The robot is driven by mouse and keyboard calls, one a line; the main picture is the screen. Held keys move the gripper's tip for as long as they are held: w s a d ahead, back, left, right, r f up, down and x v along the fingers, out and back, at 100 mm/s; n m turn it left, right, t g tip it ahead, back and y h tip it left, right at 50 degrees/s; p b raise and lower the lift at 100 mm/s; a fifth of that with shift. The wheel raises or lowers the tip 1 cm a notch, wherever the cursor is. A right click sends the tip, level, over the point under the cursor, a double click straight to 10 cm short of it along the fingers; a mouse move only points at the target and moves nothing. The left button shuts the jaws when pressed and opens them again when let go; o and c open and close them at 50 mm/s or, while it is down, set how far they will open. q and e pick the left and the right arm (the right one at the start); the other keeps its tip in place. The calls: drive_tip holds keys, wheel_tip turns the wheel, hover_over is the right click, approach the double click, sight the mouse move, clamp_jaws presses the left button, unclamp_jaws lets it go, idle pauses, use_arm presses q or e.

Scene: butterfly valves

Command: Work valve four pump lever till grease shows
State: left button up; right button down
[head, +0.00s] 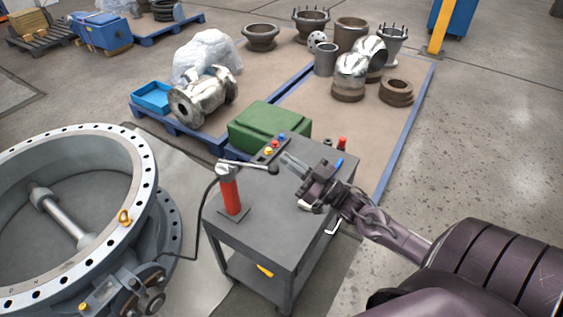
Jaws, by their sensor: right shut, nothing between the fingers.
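A red grease pump (230,192) stands upright on the grey cart (270,235). Its lever (248,166) runs from the pump's top to the right and ends in a dark round knob (273,169). A black hose (197,225) goes from the pump down toward the large grey butterfly valve (141,180) on the left. My right gripper (291,162) is shut and empty, with its fingertips just right of the lever knob; I cannot tell whether they touch. My left gripper is out of view. No grease can be made out at the valve.
A green case (269,127) stands behind the cart. Small coloured items (283,138) and a red object (342,145) are near the cart's back edge. Pallets with pipe fittings (350,75) lie farther back. The floor at right (480,130) is clear.

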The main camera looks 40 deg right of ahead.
drive_tip(key=shift+w+a+f+p, duration=0.35)
drive_tip(key=shift+w+f, duration=0.3)
drive_tip(key=shift+f, duration=0.15)
drive_tip(key=shift+w+a+f+p, duration=0.2)
drive_tip(key=shift+w+f+p, duration=0.1)
drive_tip(key=shift+w+f, duration=0.4)
drive_tip(key=shift+s, duration=0.1)
wheel_tip(320, 180, down, 11)
drive_tip(key=s+t+y+b, duration=0.2)
drive_tip(key=t+b, duration=0.3)
drive_tip(key=b, duration=1.3)
drive_tip(key=shift+d+b, duration=0.3)
drive_tip(key=shift+d, duration=0.05)
drive_tip(key=shift+r, duration=0.2)
